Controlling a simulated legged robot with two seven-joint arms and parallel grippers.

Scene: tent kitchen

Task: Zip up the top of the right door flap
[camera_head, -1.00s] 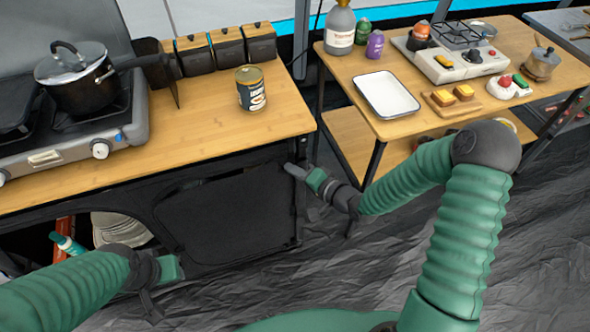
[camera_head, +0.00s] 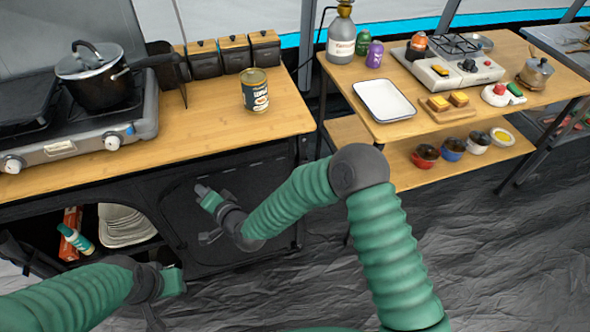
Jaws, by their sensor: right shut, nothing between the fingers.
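The right door flap (camera_head: 270,207) is a black fabric panel on the front of the kitchen unit, below the wooden counter. It hangs upright over the right compartment, and a curved seam runs along its top and left edge. My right gripper (camera_head: 203,192) is shut and empty in front of the flap's upper left part. I cannot tell whether it touches the fabric, and my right arm hides part of the flap. The zipper pull is too small to make out. My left gripper (camera_head: 178,281) is low at the left, below the flap; its jaw state is unclear.
Above stand a stove with a pot (camera_head: 97,80) and a can (camera_head: 254,90). A side table with a white tray (camera_head: 384,100) stands at the right. The floor in front is clear.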

